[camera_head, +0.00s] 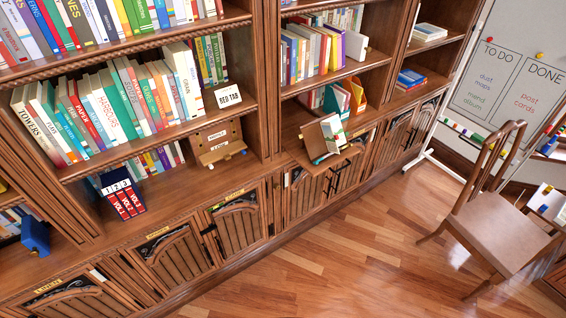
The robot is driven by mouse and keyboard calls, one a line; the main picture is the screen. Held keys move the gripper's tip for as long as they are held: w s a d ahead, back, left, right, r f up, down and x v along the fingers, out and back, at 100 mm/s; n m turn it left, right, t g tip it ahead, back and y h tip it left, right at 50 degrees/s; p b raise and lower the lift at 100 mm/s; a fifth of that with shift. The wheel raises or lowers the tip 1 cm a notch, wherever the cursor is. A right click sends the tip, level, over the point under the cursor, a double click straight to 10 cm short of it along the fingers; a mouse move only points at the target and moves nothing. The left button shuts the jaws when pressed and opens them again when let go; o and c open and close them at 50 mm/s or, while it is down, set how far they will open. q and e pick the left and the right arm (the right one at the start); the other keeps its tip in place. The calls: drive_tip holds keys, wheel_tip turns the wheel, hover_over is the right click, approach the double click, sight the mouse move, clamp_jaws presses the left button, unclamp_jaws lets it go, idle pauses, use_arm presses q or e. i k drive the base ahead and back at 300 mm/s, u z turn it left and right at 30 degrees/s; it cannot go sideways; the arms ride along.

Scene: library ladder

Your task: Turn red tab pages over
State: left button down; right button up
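A small white card reading "RED TAB" (228,96) stands at the right end of the middle shelf in the left bookcase. An open book (326,138) with pale pages and a green-toned picture rests propped on a small wooden ledge (318,157) at the middle bookcase. I cannot make out any red tab on its pages. Neither of my grippers is in view.
A wooden box with labels (217,142) and red volumes (122,198) stand on the lower left shelf. A blue object (35,236) is at the far left. A wooden chair (495,225) and a whiteboard (515,85) stand right. The wooden floor (340,260) between is clear.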

sight(330, 139)
drive_tip(key=z, duration=1.1)
drive_tip(key=i, duration=1.3)
drive_tip(key=u, duration=0.3)
